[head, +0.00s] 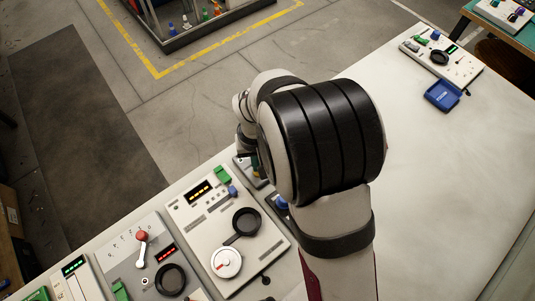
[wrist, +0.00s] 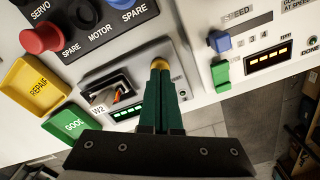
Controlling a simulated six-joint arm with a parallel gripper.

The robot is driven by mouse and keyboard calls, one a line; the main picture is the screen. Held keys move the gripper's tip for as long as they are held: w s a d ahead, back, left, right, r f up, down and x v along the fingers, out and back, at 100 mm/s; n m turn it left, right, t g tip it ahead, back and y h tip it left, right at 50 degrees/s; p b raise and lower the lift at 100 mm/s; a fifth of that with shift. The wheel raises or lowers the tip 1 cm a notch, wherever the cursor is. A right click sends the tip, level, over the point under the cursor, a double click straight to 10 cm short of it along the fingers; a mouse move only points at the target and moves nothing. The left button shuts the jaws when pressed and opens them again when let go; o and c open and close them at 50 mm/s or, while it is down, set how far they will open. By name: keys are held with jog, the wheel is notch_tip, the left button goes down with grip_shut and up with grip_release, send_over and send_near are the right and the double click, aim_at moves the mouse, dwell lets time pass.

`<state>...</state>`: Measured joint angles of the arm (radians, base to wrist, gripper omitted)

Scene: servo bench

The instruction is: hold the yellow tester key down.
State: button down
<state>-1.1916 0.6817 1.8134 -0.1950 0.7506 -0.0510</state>
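The tester (wrist: 125,77) is a grey box in the wrist view, with a dark recess holding orange-tipped wires, a W2 tag and a small lit display. The yellow tester key (wrist: 160,60) shows as a small rounded yellow piece right at the tips of my gripper (wrist: 160,69). My gripper's two green fingers lie together, shut, with their tips at the key. They appear to touch it; how far down the key is cannot be told. In the head view my arm hides the key and most of the tester.
In the wrist view, a yellow REPAIR tray (wrist: 35,87) and green GOOD tray (wrist: 67,122) lie left. A red knob (wrist: 42,38) is above them. The SPEED panel (wrist: 290,32) is right. In the head view, the bench's right half (head: 450,150) is mostly clear.

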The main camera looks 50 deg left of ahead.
jog(key=shift+f, duration=0.8)
dwell(2.6)
jog(key=shift+r, duration=3.55)
jog(key=w+d+r+m, duration=0.2)
jog(key=w+d+r, duration=0.1)
jog(key=d, duration=0.3)
jog(key=w+d+r+m, duration=0.3)
jog(key=w+d+r, duration=0.1)
jog(key=d, duration=0.1)
jog(key=s+d+r+m, duration=0.1)
jog(key=d+r+m, duration=0.15)
jog(key=d, duration=0.55)
jog(key=d+r+m, duration=0.2)
jog(key=d+m, duration=0.2)
jog(key=d, duration=0.3)
jog(key=s+d+m+y, duration=0.1)
jog(key=s+d+m, duration=0.5)
jog(key=s+d, duration=0.2)
jog(key=shift+r+y, duration=0.2)
jog(key=shift+y, duration=0.2)
